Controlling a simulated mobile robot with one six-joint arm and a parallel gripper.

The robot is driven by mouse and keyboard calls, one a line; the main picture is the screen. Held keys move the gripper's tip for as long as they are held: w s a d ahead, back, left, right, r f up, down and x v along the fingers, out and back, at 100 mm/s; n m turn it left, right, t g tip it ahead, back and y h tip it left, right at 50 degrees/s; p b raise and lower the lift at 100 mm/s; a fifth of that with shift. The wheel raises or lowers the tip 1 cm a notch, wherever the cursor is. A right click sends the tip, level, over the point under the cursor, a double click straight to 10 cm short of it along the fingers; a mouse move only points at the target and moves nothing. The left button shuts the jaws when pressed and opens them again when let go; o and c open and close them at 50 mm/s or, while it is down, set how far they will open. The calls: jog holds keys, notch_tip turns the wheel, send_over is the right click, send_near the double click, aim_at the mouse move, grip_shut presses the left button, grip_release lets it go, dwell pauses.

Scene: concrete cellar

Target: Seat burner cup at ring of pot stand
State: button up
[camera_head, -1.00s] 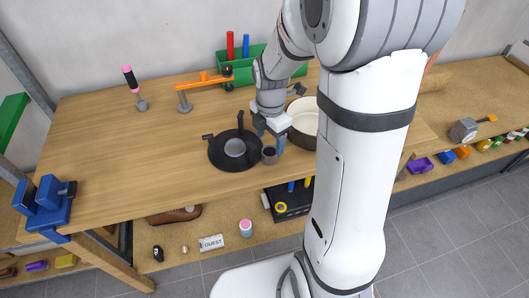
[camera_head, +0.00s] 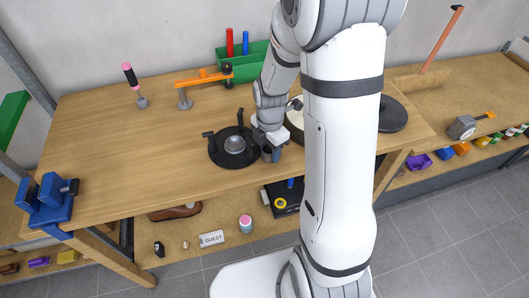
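The pot stand (camera_head: 217,158) is a round black plate with upright arms, lying flat on the workbench. A silver-grey round piece (camera_head: 235,145) sits in its middle. A small dark grey cup (camera_head: 267,156), which looks like the burner cup, stands by the right edge of the stand. I cannot tell whether they touch.
A pot (camera_head: 295,119) with a pale inside stands right of my gripper, mostly hidden by my arm. A black disc (camera_head: 393,114) lies further right. An orange clamp arm (camera_head: 203,79) and green bin (camera_head: 229,66) are behind.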

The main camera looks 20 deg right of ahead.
jog(key=c, duration=0.7)
jog(key=shift+o, duration=0.2)
jog(key=shift+r, duration=0.1)
